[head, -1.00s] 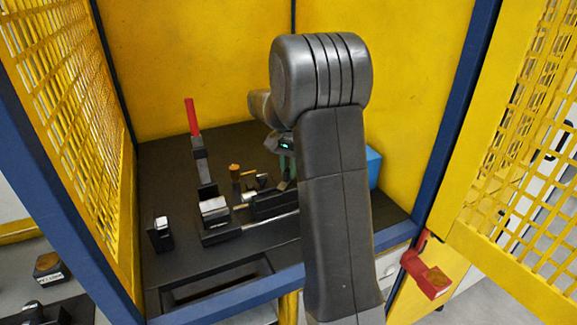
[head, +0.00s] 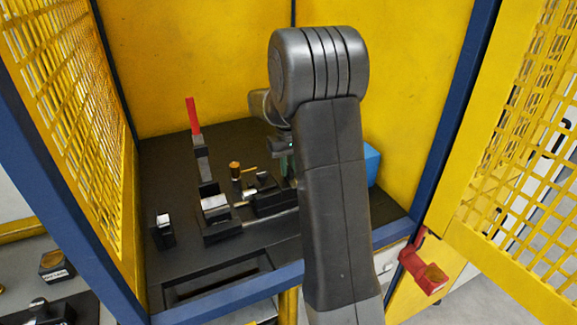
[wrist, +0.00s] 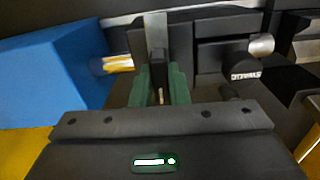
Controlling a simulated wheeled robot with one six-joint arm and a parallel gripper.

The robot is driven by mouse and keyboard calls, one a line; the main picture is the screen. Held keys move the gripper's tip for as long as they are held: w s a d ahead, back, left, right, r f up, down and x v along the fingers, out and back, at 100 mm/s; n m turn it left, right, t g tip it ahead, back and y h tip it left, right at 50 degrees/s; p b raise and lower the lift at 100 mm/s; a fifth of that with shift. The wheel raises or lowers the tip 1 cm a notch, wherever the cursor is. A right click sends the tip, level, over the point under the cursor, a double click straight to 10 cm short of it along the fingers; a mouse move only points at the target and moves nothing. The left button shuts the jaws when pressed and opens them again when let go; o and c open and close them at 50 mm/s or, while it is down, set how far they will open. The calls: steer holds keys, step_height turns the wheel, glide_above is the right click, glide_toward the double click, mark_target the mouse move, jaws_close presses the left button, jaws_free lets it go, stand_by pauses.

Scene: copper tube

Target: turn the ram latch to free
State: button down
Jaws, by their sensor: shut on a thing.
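In the wrist view, my gripper (wrist: 160,88) has its green fingers shut on a dark upright lever, which I take for the ram latch (wrist: 158,60). A grey metal plate (wrist: 138,38) stands just behind it. The fingers hide the lower part of the lever, so I cannot tell its exact setting. In the head view my gripper (head: 287,165) is mostly hidden behind my arm, and the latch cannot be made out.
A blue box (head: 371,165) stands close to the right of my gripper. A tall lever with a red grip (head: 194,118) and black fixtures (head: 216,212) stand to the left. A copper-coloured piece (wrist: 118,63) is beside the fingers. Yellow mesh walls (head: 75,120) enclose the bench.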

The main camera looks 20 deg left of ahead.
steer(key=shift+n, duration=0.5)
steer(key=c, duration=1.4)
jaws_free()
step_height(320, 180, up, 14)
steer(key=b, duration=0.1)
steer(key=shift+f, duration=0.2)
step_height(320, 180, down, 14)
steer(key=shift+r+p, duration=0.15)
steer(key=shift+p, duration=0.4)
